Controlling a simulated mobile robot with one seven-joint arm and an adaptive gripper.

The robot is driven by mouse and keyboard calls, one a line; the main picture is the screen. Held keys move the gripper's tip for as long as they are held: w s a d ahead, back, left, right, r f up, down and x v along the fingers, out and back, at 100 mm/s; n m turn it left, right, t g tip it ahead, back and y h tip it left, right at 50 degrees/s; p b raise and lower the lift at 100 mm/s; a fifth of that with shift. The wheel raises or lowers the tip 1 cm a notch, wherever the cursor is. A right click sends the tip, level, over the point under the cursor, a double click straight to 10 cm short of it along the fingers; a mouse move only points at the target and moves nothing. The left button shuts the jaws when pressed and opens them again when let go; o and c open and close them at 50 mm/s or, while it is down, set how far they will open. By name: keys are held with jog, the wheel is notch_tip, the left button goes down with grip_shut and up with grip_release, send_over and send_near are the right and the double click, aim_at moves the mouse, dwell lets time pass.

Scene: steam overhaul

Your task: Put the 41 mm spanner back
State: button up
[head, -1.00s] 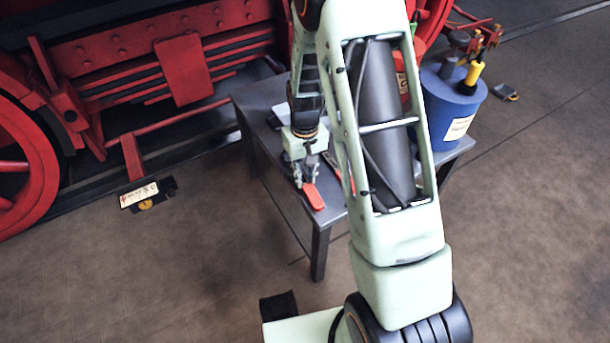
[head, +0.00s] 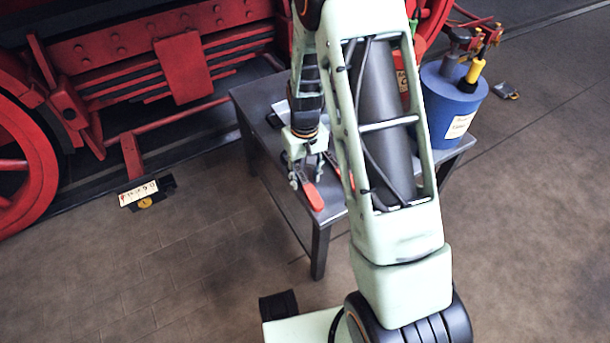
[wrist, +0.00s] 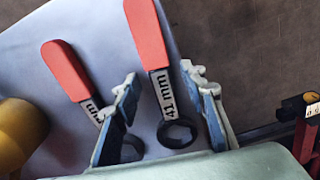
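The 41 mm spanner (wrist: 146,36) has a red handle, a shank marked "41 mm" and a dark ring end. It lies on the grey table (head: 262,95), its handle end near the table edge; its red handle (head: 313,197) shows in the head view. My gripper (wrist: 160,76) is open, one finger on each side of the shank and ring, with a visible gap on both sides. In the head view my gripper (head: 306,177) is low over the table's front corner. A second red-handled spanner (wrist: 66,70) lies to the left, its ring end partly behind my left finger.
A blue drum (head: 447,110) with a yellow-topped tool stands at the table's right end. A yellow cylinder (wrist: 20,120) shows at the left in the wrist view. The red locomotive frame (head: 185,68) stands behind.

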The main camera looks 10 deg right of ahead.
notch_tip(320, 180, up, 12)
dwell(0.4)
